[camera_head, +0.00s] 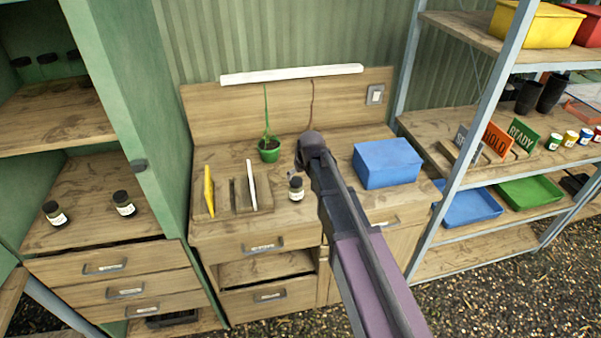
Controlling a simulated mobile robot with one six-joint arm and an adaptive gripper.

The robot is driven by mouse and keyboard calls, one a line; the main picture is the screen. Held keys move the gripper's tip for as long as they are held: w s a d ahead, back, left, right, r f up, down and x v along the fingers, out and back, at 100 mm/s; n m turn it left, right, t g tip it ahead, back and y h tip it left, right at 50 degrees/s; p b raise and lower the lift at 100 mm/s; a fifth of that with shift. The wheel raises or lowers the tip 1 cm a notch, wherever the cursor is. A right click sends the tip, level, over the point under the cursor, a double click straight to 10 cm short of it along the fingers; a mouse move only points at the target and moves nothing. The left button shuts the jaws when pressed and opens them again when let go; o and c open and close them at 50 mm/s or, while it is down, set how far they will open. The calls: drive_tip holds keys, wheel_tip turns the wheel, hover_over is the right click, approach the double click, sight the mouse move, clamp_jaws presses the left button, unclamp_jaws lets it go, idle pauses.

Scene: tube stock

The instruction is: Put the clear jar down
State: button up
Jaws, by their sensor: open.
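A small clear jar (296,189) with a dark lid and pale label stands upright on the wooden workbench (235,234), near its front edge. My arm reaches in from the lower right. My gripper (296,172) is at the arm's far end, just above and behind the jar in the picture. It is open, but its fingers are small and partly hidden, so I cannot tell if they touch the jar.
Similar jars (124,203) stand in the green cabinet (135,120) at left. A metal shelf (470,130) with trays and signs is at right.

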drive_tip(key=shift+p+v, duration=0.75)
drive_tip(key=shift+v, duration=0.4)
drive_tip(key=s+d+f+m+g+h, duration=0.1)
drive_tip(key=s+d+m+g, duration=0.3)
drive_tip(key=s+d, duration=1.7)
drive_tip(key=shift+s+f+m+h, duration=0.25)
drive_tip(key=shift+s+m+h, duration=0.2)
drive_tip(key=shift+m, duration=0.25)
drive_tip(key=shift+d+f, duration=0.1)
drive_tip(key=shift+f+b, duration=0.4)
drive_tip(key=shift+b, duration=0.15)
